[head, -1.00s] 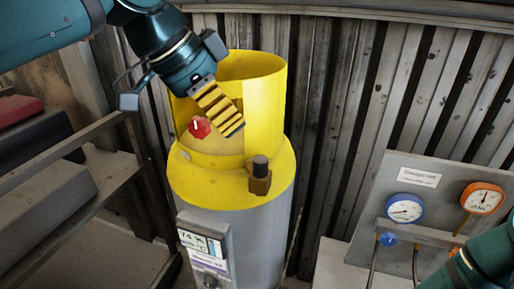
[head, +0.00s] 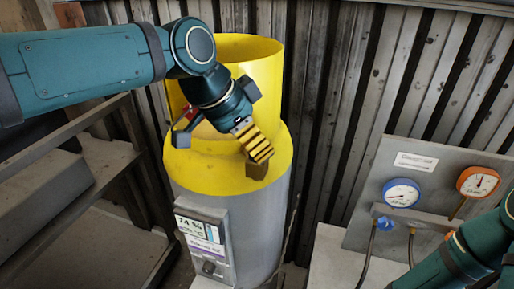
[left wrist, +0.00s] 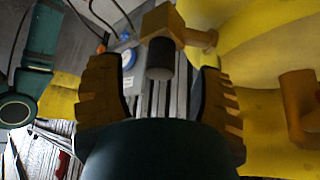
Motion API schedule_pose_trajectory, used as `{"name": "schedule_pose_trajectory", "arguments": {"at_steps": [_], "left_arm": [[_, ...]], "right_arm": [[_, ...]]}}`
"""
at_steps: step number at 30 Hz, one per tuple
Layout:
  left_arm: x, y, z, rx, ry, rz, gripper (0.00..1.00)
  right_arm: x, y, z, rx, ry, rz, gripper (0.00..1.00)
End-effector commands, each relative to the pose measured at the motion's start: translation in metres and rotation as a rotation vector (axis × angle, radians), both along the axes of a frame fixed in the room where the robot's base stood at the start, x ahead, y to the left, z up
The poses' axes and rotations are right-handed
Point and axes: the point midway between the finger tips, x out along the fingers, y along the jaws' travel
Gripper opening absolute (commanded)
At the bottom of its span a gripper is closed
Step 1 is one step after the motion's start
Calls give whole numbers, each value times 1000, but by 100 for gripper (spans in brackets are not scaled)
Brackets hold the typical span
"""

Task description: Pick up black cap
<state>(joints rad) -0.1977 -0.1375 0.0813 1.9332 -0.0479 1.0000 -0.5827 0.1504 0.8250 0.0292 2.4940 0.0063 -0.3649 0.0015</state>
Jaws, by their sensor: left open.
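The black cap (left wrist: 160,58) sits on a brass fitting (left wrist: 163,22) that sticks out from the yellow collar of the tank. In the left wrist view the cap lies between the two yellow-ribbed fingers of my left gripper (left wrist: 157,90), which are open with a gap on each side of it. In the head view my left gripper (head: 258,150) hangs right over the fitting (head: 256,170) and hides the cap. My right arm shows at the lower right, but its gripper is out of view.
The yellow collar (head: 265,68) of the grey tank (head: 255,215) stands close around the fitting. A gauge panel (head: 385,160) with a blue and an orange gauge stands to the right. A metal rack (head: 95,185) is at the left.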

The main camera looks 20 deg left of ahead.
Motion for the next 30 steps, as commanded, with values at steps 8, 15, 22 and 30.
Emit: {"name": "schedule_pose_trajectory", "arguments": {"at_steps": [8, 15, 22, 30], "left_arm": [[8, -8, -20, 0, 0, 0, 66], [8, -8, -19, 0, 0, 0, 50], [8, -8, -19, 0, 0, 0, 5], [8, -8, -19, 1, 1, 0, 5]], "right_arm": [[0, 0, -1, 0, 0, 0, 47], [0, 0, -1, 0, 0, 0, 47], [0, 0, -1, 0, 0, 0, 47], [0, 0, -1, 0, 0, 0, 47]]}}
